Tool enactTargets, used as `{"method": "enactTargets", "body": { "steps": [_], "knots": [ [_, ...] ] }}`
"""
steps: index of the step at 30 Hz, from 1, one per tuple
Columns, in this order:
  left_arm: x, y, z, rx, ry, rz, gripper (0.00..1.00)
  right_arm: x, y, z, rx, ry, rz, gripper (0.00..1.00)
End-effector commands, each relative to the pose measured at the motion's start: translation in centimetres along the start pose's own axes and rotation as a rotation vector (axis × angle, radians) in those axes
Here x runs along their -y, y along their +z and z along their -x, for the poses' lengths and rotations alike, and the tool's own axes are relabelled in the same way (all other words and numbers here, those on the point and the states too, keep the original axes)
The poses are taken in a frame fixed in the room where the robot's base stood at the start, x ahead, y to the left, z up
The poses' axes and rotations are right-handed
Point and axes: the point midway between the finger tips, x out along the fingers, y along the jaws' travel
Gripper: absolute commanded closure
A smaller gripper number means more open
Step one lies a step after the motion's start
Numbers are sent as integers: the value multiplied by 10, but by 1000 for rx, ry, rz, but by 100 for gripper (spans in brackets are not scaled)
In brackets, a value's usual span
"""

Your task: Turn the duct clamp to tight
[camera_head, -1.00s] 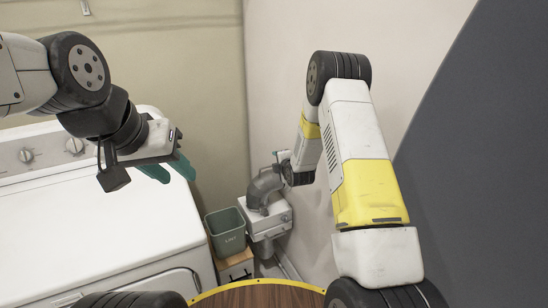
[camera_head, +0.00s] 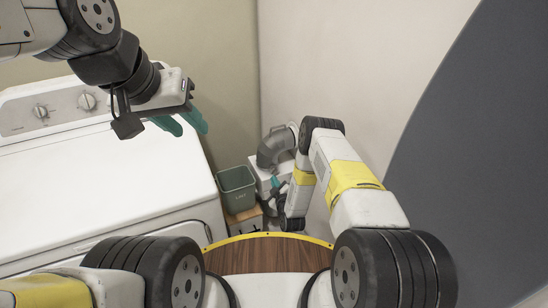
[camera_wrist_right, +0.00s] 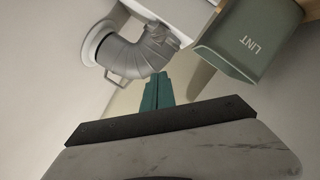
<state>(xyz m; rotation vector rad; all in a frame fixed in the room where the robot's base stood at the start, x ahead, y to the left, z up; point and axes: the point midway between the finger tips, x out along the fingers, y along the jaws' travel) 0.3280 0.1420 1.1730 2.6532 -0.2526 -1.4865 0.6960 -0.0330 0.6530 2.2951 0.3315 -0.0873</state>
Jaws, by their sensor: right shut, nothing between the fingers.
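The grey ribbed duct elbow (camera_head: 272,149) comes from the wall in the far corner and bends down to a white box (camera_head: 263,178). In the right wrist view the duct (camera_wrist_right: 140,52) is at upper left, with a pale ring (camera_wrist_right: 93,42) at its wall end. A thin bent metal loop (camera_wrist_right: 112,76) hangs beside the elbow; I cannot tell whether it is the clamp's handle. My right gripper (camera_head: 275,182) is low by the box; its teal fingers (camera_wrist_right: 157,92) are shut and empty, just below the duct in the wrist view. My left gripper (camera_head: 182,121) is open and empty above the white machine.
A green bin marked LINT (camera_head: 237,187) stands on a wooden block beside the duct box; it is close to my right fingers in the wrist view (camera_wrist_right: 245,45). The white machine (camera_head: 110,190) fills the left. A wall bounds the right side.

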Motion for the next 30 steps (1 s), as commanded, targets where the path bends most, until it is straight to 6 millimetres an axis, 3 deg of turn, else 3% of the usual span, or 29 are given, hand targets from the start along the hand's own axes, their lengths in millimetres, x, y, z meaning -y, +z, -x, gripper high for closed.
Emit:
{"method": "enactTargets", "body": {
  "steps": [15, 21, 30],
  "knots": [
    [0, 0, 0, 0, 0, 0, 64, 0, 3, -97, 2, 0, 4, 100],
    [0, 0, 0, 0, 0, 0, 64, -1, 31, -101, 3, 0, 4, 100],
    [0, 0, 0, 0, 0, 0, 64, -1, 38, -104, 0, -1, 4, 100]
  ]
}}
